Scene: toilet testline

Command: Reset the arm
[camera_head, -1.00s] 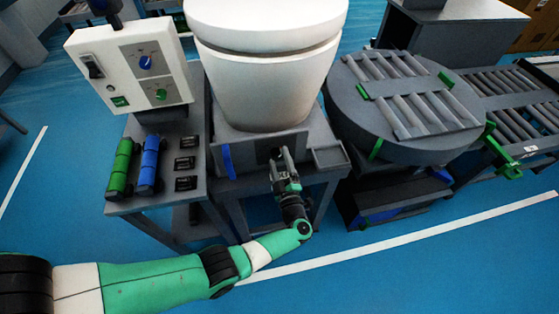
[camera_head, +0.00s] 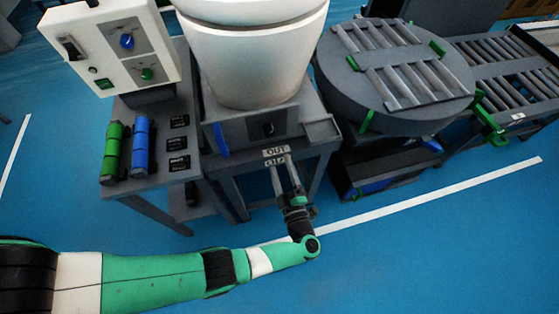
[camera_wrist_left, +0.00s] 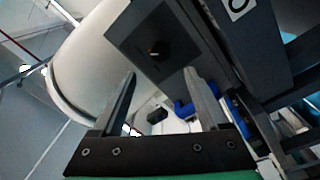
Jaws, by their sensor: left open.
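My left gripper (camera_head: 281,164) is in front of the grey stand (camera_head: 306,108) that bears the white toilet (camera_head: 255,60). Its two fingers are spread and nothing is between them. It sits just below the dark panel with a small knob (camera_head: 268,128), near a label reading OUT (camera_head: 276,152). In the left wrist view the open fingers (camera_wrist_left: 160,95) show with the toilet (camera_wrist_left: 80,75) at the left and the knob (camera_wrist_left: 154,53) beyond them. I cannot tell the exact gap to the stand. My right gripper is in neither view.
A white control box (camera_head: 112,45) with knobs and a switch stands at the left. Green (camera_head: 113,150) and blue (camera_head: 142,147) cylinders lie on a side table. A round roller turntable (camera_head: 390,80) and conveyor (camera_head: 505,75) stand at the right. Blue floor (camera_head: 420,240) is clear in front.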

